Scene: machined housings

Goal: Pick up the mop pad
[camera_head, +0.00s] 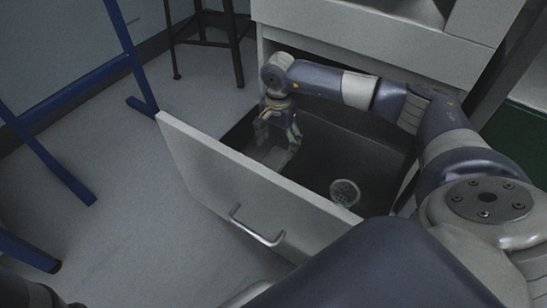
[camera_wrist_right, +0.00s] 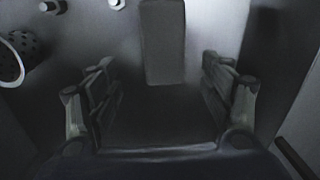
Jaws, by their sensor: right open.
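The mop pad, a flat grey rectangle (camera_wrist_right: 164,45), lies in the open drawer and shows at the top middle of the right wrist view. In the head view a pale patch of it (camera_head: 272,156) shows below my right gripper, dim and partly covered. My right gripper (camera_head: 279,140) reaches down into the drawer. Its fingers are spread wide and empty in the right wrist view (camera_wrist_right: 160,100), with the pad ahead between them, not gripped. I cannot tell how far the fingertips are above the drawer floor. My left gripper is not in view.
The open drawer has a pale front panel (camera_head: 220,170) with a metal handle (camera_head: 257,226). A round perforated cup (camera_head: 344,193) lies in it. Small white-ended pieces (camera_wrist_right: 50,6) lie near the pad. A blue frame (camera_head: 60,160) and dark stool (camera_head: 207,40) stand left.

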